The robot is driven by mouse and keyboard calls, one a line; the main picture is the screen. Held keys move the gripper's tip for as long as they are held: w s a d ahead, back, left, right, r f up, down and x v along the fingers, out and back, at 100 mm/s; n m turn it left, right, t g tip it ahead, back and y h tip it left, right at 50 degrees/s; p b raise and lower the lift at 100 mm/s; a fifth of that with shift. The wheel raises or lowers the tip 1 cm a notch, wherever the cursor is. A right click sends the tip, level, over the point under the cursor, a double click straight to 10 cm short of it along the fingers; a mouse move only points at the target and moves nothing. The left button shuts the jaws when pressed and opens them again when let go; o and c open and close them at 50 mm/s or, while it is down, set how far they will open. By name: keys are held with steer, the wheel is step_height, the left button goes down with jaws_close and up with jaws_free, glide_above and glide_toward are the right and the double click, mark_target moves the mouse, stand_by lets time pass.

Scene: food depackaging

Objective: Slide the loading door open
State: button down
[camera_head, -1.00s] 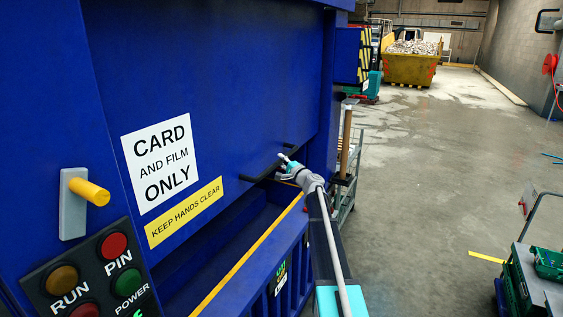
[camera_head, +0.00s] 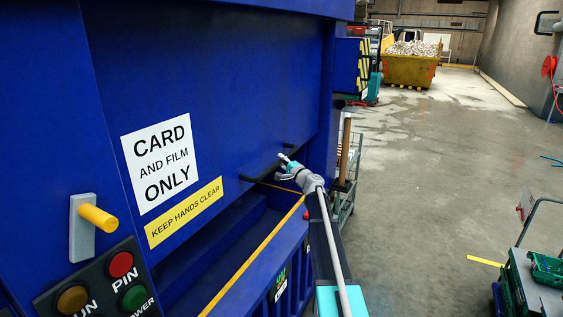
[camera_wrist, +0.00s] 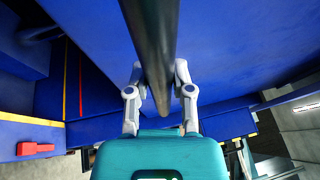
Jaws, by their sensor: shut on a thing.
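The loading door (camera_head: 235,75) is a blue panel with a white "CARD AND FILM ONLY" sign (camera_head: 164,163) and a yellow "KEEP HANDS CLEAR" strip. A black bar handle (camera_head: 258,172) runs along its lower part. My gripper (camera_head: 287,163) is at the right part of this bar. In the wrist view the dark bar (camera_wrist: 150,35) passes between the two fingers of my gripper (camera_wrist: 160,90), which are shut on it. Below the door an opening shows above the yellow-edged blue lower front (camera_head: 262,243).
A grey lever plate with a yellow knob (camera_head: 98,217) and a button panel (camera_head: 105,285) stand at the left. A trolley (camera_head: 347,185) is close beyond the machine. A cart with green crates (camera_head: 530,280) is at the right. The floor between is clear.

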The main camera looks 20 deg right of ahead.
steer(key=shift+c, duration=2.4)
jaws_free()
steer(key=shift+f, duration=0.2)
step_height(320, 180, down, 5)
steer(key=b, duration=0.5)
steer(key=b+v, duration=0.3)
steer(key=v, duration=1.1)
steer(key=s+a+f+n+g+y+b, duration=0.2)
steer(key=a+f+n+g, duration=0.2)
steer(key=a+f, duration=0.3)
steer(key=s+a+f+n+g+y+b, duration=0.1)
steer(key=a+f, duration=0.6)
steer(key=a, duration=0.7)
steer(key=shift+s+a+f+n+g+y+b, duration=0.35)
steer(key=shift+s+n+g+b, duration=0.45)
steer(key=shift+s+n+g, duration=0.8)
steer(key=shift+w+d+r+n, duration=0.1)
steer(key=shift+w+n, duration=0.2)
